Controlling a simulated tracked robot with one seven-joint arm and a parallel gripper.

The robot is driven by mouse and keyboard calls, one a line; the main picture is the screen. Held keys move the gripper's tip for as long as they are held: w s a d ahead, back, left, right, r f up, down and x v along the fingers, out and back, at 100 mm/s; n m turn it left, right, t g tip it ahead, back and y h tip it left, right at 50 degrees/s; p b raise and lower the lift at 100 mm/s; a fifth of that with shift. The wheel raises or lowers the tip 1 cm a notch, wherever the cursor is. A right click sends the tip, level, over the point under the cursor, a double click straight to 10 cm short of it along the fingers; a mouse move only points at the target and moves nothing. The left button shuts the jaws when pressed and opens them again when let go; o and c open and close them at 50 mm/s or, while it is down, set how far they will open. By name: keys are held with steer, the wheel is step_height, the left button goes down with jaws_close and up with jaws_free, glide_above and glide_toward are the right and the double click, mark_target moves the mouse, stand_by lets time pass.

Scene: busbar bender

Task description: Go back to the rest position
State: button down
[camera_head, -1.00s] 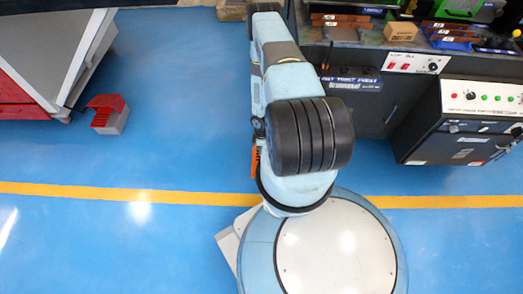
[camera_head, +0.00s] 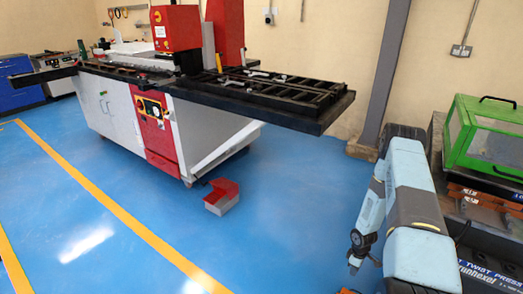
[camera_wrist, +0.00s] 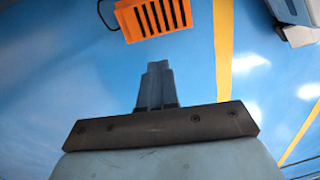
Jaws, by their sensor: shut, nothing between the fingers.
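My gripper (camera_wrist: 157,84) shows in the wrist view with its two grey fingers together and nothing between them. It is over open blue floor with a yellow line. In the head view my blue-grey arm stands at the lower right, bent.
A red and grey box (camera_head: 222,197) lies on the floor by the bench. A green-framed machine (camera_head: 487,135) stands on a workbench close right of my arm. A grey column (camera_head: 388,75) rises behind. An orange slotted object (camera_wrist: 152,17) is ahead of my fingers. Middle floor is clear.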

steer(key=w+d+r+m+h, duration=0.1)
steer(key=w+r, duration=0.2)
steer(key=r, duration=0.4)
steer(key=w+r, duration=0.4)
steer(key=r, duration=0.2)
steer(key=a+r+m+t+h, duration=0.1)
steer(key=a+r+m, duration=0.1)
steer(key=r, duration=1.6)
steer(key=a+r+m+t, duration=0.2)
steer(key=a+r, duration=0.1)
steer(key=r, duration=1.6)
steer(key=s+a+r+m+t, duration=0.1)
steer(key=s+a+r, duration=0.1)
steer(key=r, duration=0.4)
steer(key=s+a+r+m, duration=0.1)
steer(key=s+a+r, duration=0.15)
steer(key=r, duration=0.25)
steer(key=s+a+r+m+t, duration=0.1)
steer(key=s+a+r, duration=0.2)
steer(key=s+r, duration=0.2)
steer(key=s+a+r+m+t+y, duration=0.1)
steer(key=s+a+r, duration=0.2)
steer(key=s, duration=0.9)
steer(key=s+a+r+m, duration=0.1)
steer(key=s+a+r, duration=0.2)
steer(key=s+r, duration=0.4)
steer(key=shift+s+a+r+t+y, duration=0.3)
steer(key=shift+s+r+t+y, duration=0.1)
steer(key=shift+s, duration=0.7)
steer(key=shift+d, duration=0.15)
